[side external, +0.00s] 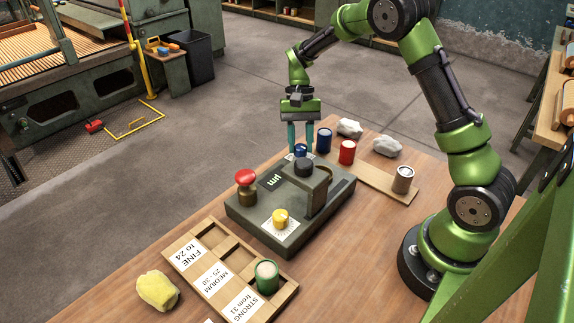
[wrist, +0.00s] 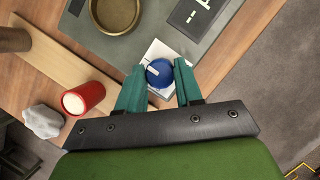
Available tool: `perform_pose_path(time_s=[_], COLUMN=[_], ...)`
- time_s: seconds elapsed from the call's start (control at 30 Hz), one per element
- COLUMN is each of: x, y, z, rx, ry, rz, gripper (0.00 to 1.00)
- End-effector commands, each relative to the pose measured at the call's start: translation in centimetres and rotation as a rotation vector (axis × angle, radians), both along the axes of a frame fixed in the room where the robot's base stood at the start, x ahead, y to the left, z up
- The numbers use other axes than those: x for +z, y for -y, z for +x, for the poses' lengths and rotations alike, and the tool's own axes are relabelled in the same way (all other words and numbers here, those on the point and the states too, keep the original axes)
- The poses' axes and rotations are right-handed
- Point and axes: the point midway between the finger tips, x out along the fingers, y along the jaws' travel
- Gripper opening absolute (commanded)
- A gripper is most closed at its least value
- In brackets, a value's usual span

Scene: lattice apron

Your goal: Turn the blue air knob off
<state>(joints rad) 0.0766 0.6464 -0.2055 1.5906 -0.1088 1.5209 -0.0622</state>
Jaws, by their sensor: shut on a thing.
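The blue air knob (wrist: 159,73) sits on a white label plate at the edge of the grey-green gauge base (side external: 290,238). It also shows in the side view (side external: 300,150), partly hidden by my fingers. A white pointer mark shows on its top. My gripper (side external: 301,140) reaches straight down at the far corner of the base. In the wrist view its teal fingertips (wrist: 158,82) stand on either side of the blue knob and are shut on it. A yellow knob (side external: 280,217) is on the near side of the same base.
A red mushroom button (side external: 246,180) and a dark gauge post (side external: 304,168) rise from the base. Blue (side external: 324,140), red (side external: 347,152) and grey (side external: 403,180) spools stand behind and right. A sorting tray (side external: 215,265) with a green spool (side external: 267,275) and a yellow cloth (side external: 157,290) lie in front.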

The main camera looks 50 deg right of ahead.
Motion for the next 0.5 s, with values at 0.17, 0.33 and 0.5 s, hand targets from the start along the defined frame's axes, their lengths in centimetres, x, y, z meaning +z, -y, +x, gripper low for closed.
perform_pose_path(time_s=[0.17, 0.33, 0.5], x=[0.03, 0.02, 0.06], y=[0.00, 0.00, 0.01], z=[0.04, 0.01, 0.02], rx=[-0.001, 0.000, 0.000], ry=[0.000, 0.000, 0.000], rz=[0.000, 0.000, 0.000], gripper=[0.50, 0.60, 0.60])
